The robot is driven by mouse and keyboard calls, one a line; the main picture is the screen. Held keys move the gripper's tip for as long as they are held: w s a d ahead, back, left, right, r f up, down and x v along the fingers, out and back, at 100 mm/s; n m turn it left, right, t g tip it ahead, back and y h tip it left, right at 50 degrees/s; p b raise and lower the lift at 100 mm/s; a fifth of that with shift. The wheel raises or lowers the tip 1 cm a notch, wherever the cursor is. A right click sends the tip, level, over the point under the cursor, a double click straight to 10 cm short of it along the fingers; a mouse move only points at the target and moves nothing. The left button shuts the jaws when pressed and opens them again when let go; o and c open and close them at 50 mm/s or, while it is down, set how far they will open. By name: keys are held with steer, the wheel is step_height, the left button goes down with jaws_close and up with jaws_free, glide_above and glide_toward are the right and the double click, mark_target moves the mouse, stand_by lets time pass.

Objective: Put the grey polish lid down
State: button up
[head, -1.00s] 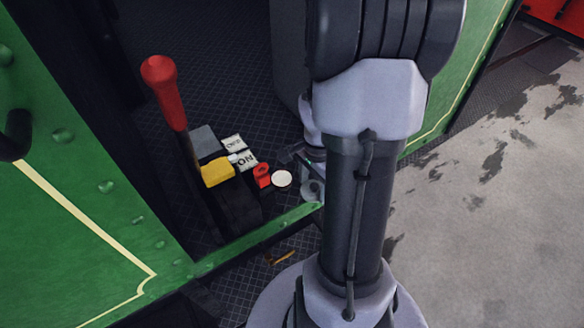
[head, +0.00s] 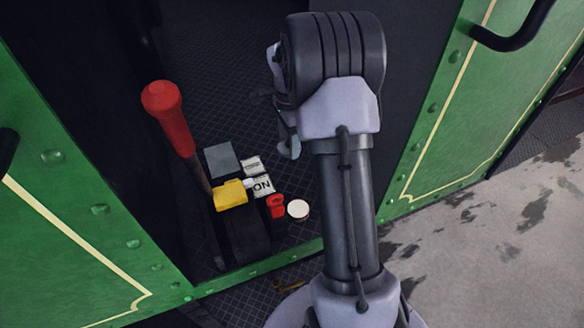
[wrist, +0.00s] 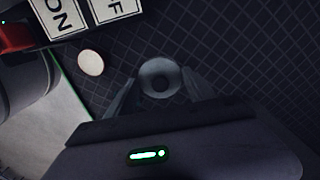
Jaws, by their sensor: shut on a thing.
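The grey polish lid (wrist: 158,88) is round with a dark centre. In the wrist view it sits between the two fingers of my gripper (wrist: 158,92), which is shut on it. Dark patterned floor shows behind it, but I cannot tell its height above that floor. A round cream-topped tin (wrist: 90,62) stands apart to the left of the lid. The tin also shows in the head view (head: 298,208), on the floor near the door sill.
A red-handled lever (head: 163,105), a yellow block (head: 231,194), a small red object (head: 276,206) and an ON sign (head: 263,186) stand left of the tin. Green panels (head: 450,110) flank the doorway. Open patterned floor (wrist: 235,50) lies right of the lid.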

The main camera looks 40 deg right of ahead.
mark_target(288, 172)
steer(key=f+b, duration=0.2)
steer(key=f, duration=0.3)
steer(key=f+b, duration=0.2)
steer(key=f, duration=0.3)
steer(key=shift+w+a, duration=0.2)
steer(key=o, duration=1.3)
steer(key=shift+c, duration=0.2)
step_height(288, 172, up, 12)
steer(key=p, duration=0.4)
steer(key=shift+r, duration=0.15)
